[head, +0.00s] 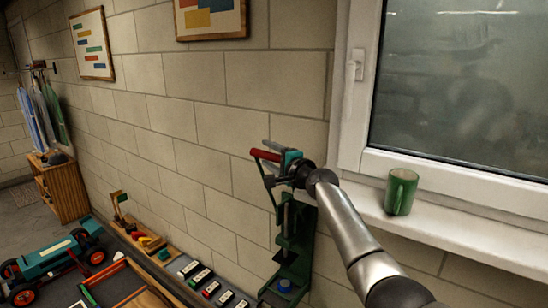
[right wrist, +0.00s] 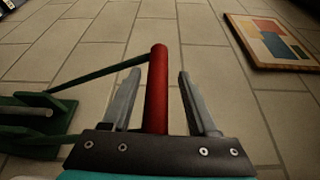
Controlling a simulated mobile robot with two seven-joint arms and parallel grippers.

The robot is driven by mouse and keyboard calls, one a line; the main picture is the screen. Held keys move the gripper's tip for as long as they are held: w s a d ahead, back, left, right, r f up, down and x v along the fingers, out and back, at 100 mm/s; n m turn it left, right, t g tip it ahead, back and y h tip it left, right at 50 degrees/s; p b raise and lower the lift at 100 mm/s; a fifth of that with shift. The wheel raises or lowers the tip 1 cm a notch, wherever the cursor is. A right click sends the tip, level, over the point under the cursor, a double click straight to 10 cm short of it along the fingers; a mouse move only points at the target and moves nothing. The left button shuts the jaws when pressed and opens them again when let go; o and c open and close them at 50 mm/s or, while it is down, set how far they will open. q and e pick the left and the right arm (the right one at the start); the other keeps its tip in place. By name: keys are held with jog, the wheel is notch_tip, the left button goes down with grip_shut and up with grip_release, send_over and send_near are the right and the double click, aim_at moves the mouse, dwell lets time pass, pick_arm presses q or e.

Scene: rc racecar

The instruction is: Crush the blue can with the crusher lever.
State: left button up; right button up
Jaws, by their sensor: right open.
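The green crusher (head: 291,245) stands against the block wall in the head view. Its lever has a red grip (head: 264,155) at the raised end, and the red grip also shows upright in the right wrist view (right wrist: 157,85). The blue can (head: 285,285) sits low at the crusher's base, below its column. My right gripper (head: 268,157) is at the lever's end. In the right wrist view its two grey fingers (right wrist: 160,78) are open, one on each side of the red grip, with gaps visible. My left gripper is not in view.
A green mug (head: 401,192) stands on the window sill (head: 455,232) right of my right arm. A teal toy car (head: 50,262), a wooden tray (head: 145,298) and several small coloured items lie to the left. The window handle (head: 355,64) projects above.

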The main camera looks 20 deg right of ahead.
jog(key=shift+s, duration=0.1)
jog(key=shift+s+d+p, duration=0.15)
jog(key=shift+s+p, duration=0.2)
jog(key=shift+s, duration=0.2)
jog(key=v, duration=1.4)
jog(key=shift+p, duration=0.3)
